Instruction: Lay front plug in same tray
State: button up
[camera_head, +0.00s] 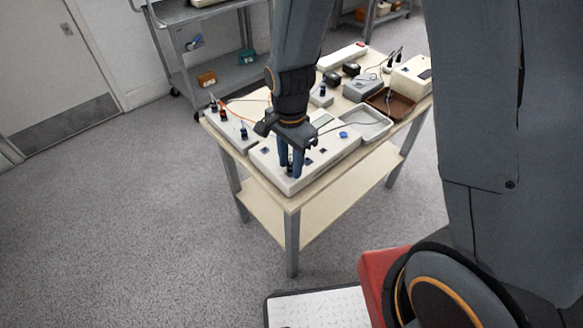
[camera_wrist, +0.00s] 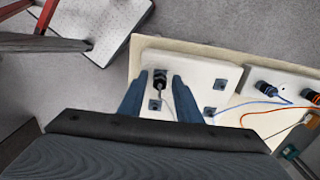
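A dark plug (camera_wrist: 160,78) stands at a socket of the white panel box (camera_wrist: 190,72), with a thin cable running from it. My gripper (camera_wrist: 160,80) is over the box, its blue fingers on either side of the plug with gaps showing. In the head view, my gripper (camera_head: 291,160) points down at the box's near part (camera_head: 290,186), and its fingers hide the plug. A grey tray (camera_head: 383,135) sits right of the box and looks empty. A brown tray (camera_head: 405,113) lies behind it, with a dark cable or plug at it.
A second white box (camera_head: 232,128) with several plugs and orange and blue cables stands at the left. Small dark blocks (camera_head: 351,69), a grey device (camera_head: 362,90) and a cream device (camera_head: 410,77) crowd the table's far side. A grey cart (camera_head: 215,65) stands behind.

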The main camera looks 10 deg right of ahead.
grip_shut()
jog(key=shift+s+n+p, duration=0.15)
jog(key=shift+n+p, duration=0.4)
jog(key=shift+n, duration=1.45)
jog(key=shift+n, duration=0.4)
jog(key=shift+s+n+p, duration=0.1)
jog(key=shift+n+p, duration=0.4)
jog(key=shift+n, duration=1.1)
jog(key=shift+s+f+n+p, duration=0.1)
jog(key=shift+n+p, duration=0.3)
jog(key=shift+n, duration=1.7)
